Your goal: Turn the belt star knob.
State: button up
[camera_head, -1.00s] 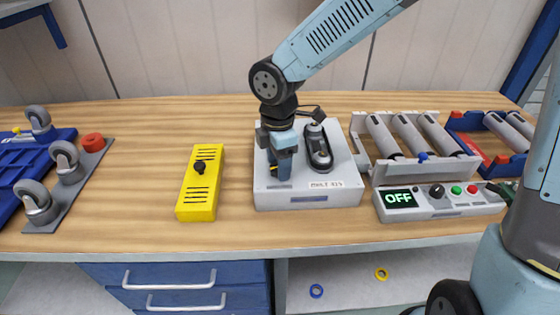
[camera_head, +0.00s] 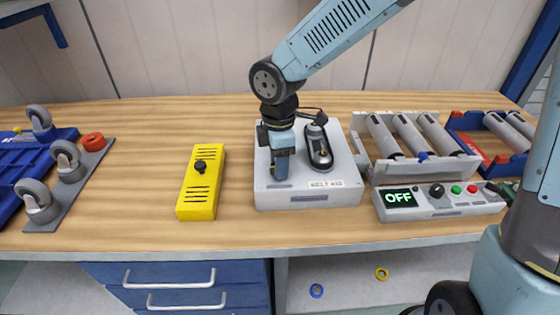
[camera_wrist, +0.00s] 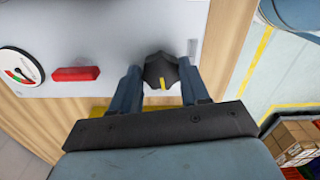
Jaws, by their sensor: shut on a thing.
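The belt star knob (camera_wrist: 160,70) is dark and lobed, with a yellow mark on its lower side in the wrist view. It sits on the pale grey belt box (camera_head: 350,193), near the front left of its top. My gripper (camera_head: 281,182) points down there and hides the knob in the head view. In the wrist view, the two fingers of my gripper (camera_wrist: 160,78) stand on either side of the knob, shut on it.
A black domed part (camera_head: 320,150) stands on the box beside my gripper. A yellow box (camera_head: 198,205) with a black knob is to the left. A control box with an OFF display (camera_head: 400,198) and a roller frame (camera_head: 425,172) are to the right. Bare wood lies left of the yellow box.

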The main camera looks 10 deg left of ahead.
jog(key=m, duration=0.6)
jog(key=shift+w, duration=0.1)
jog(key=m, duration=0.5)
jog(key=shift+m, duration=0.3)
jog(key=shift+r, duration=0.1)
jog(key=o, duration=0.8)
jog(key=shift+w, duration=0.1)
jog(key=shift+o, duration=1.3)
notch_tip(320, 180, up, 14)
jog(key=shift+f, duration=0.25)
